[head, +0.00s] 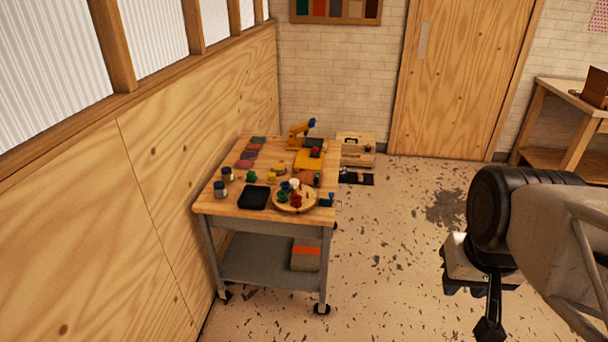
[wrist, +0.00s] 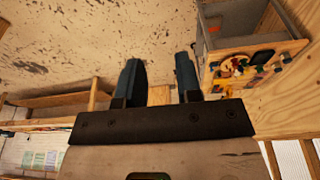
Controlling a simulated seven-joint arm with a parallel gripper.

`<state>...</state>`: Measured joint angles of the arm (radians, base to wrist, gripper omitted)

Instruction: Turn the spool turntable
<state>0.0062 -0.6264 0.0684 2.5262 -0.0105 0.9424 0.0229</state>
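The spool turntable is a round wooden disc (head: 307,204) on the front right part of the workbench top. Red, green, blue and white spools stand on it. In the wrist view the turntable (wrist: 238,70) is small, far off and seen upside down, at the upper right. My gripper (wrist: 159,78) shows two dark blue-grey fingers spread apart with nothing between them. In the head view my gripper (head: 490,325) hangs at the lower right over the floor, well to the right of the workbench and apart from it; its fingertips are partly cut off by the frame edge.
The wheeled workbench (head: 230,207) stands by the plywood wall. A black tray (head: 254,197), jars (head: 220,189), coloured swatches (head: 250,154) and a yellow tool (head: 300,131) lie on it. A wooden crate (head: 356,150) is behind it. Floor between arm and bench is free.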

